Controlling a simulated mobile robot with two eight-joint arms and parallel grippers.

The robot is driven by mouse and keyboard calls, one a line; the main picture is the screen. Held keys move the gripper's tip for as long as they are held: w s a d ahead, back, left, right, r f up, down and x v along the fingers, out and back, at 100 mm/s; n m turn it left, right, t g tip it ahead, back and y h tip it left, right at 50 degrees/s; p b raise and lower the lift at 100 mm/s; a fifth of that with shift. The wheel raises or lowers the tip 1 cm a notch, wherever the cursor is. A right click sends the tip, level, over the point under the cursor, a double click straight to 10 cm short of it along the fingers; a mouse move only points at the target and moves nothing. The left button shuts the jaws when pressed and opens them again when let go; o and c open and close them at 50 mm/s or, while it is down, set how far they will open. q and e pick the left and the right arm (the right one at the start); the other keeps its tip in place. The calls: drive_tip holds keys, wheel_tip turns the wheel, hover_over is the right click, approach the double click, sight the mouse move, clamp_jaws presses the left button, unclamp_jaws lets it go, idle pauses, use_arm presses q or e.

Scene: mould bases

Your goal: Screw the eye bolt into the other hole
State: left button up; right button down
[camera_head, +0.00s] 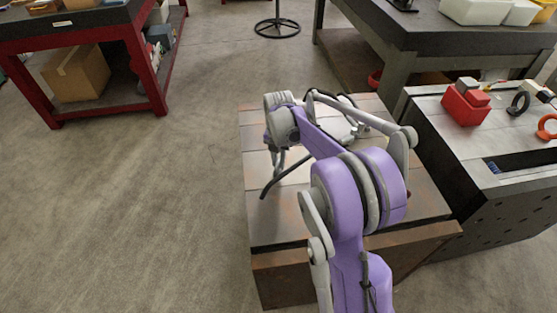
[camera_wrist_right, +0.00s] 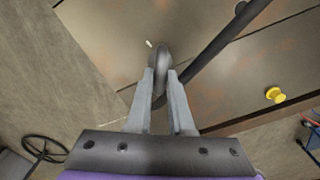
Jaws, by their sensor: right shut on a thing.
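The mould base (camera_head: 262,215) is a low block with a seamed steel top, under my right arm in the head view. My right gripper (camera_wrist_right: 161,78) is over its top plates in the right wrist view. Its two grey fingers are shut on a dark grey eye bolt (camera_wrist_right: 162,56), whose rounded ring shows between and beyond the tips. The eye bolt's lower part and any hole beneath it are hidden, so I cannot tell if it is in a hole. My left gripper is not in view.
A dark bar (camera_wrist_right: 215,48) slants past the fingers. A yellow knob (camera_wrist_right: 275,95) is at the right. A second block (camera_head: 450,150) holds a red box (camera_head: 465,105), a black ring (camera_head: 518,103) and an orange ring (camera_head: 547,127). Open floor (camera_head: 130,210) lies left.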

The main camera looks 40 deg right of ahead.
drive_tip(key=shift+f, duration=0.15)
drive_tip(key=shift+f+b, duration=0.85)
drive_tip(key=shift+f, duration=0.35)
drive_tip(key=m, duration=0.6)
drive_tip(key=shift+m, duration=1.5)
drive_tip(key=m, duration=0.3)
drive_tip(key=shift+f+b, duration=0.1)
drive_tip(key=shift+b, duration=0.2)
drive_tip(key=m, duration=0.6)
